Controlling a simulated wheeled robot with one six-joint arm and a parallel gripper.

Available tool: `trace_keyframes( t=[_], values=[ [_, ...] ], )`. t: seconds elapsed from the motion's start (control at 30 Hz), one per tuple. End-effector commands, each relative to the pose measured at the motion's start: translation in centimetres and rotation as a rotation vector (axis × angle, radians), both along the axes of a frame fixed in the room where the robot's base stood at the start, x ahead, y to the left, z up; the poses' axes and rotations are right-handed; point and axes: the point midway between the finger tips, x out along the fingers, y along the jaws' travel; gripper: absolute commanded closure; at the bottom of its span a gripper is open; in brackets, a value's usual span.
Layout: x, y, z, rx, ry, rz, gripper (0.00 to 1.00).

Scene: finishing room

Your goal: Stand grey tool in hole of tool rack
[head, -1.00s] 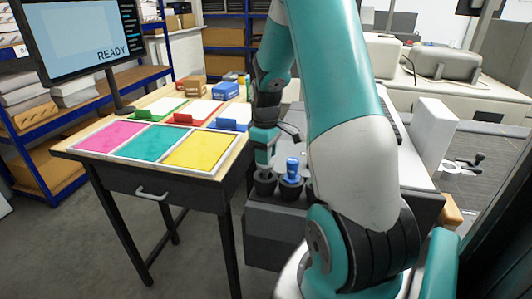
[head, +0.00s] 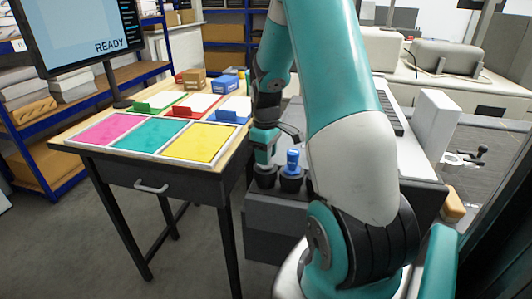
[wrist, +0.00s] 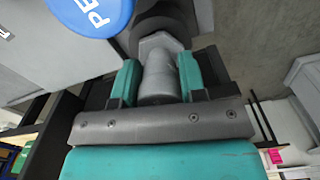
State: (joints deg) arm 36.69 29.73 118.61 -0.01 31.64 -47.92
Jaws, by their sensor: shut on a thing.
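The grey tool (wrist: 158,78) is between the two teal fingers of my gripper (wrist: 158,84) in the wrist view, with its wider faceted end beyond the fingertips. My gripper is shut on it. In the head view my gripper (head: 265,160) points down just above the left black cup of the tool rack (head: 265,179). The grey tool is mostly hidden there, and I cannot tell how far it is in the hole. A blue tool (head: 292,161) stands upright in the neighbouring cup. Its blue top (wrist: 85,14) shows at the wrist view's upper edge.
A table (head: 225,178) with pink, teal and yellow panels stands close on the left. A grey cabinet (head: 275,228) is under the rack. A white box (head: 434,128) stands at the right. Bare floor lies in front.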

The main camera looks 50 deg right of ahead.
Motion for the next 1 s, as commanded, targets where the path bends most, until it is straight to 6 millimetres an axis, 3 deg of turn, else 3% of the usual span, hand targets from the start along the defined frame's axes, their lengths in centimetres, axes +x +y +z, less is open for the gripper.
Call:
trace_keyframes(
  t=[0.23,0.27,0.37,0.4,0.77,1.0],
  values=[
    [0.0,0.0,0.0,0.0,0.0,0.0,0.86],
    [0.0,0.0,0.0,0.0,0.0,0.0,0.57],
    [0.0,0.0,0.0,0.0,0.0,0.0,0.34],
    [0.0,0.0,0.0,0.0,0.0,0.0,0.32],
    [0.0,0.0,0.7,-0.002,-0.002,0.0,0.32],
    [0.1,-0.1,5.5,-0.005,-0.007,0.0,0.32]
  ],
)
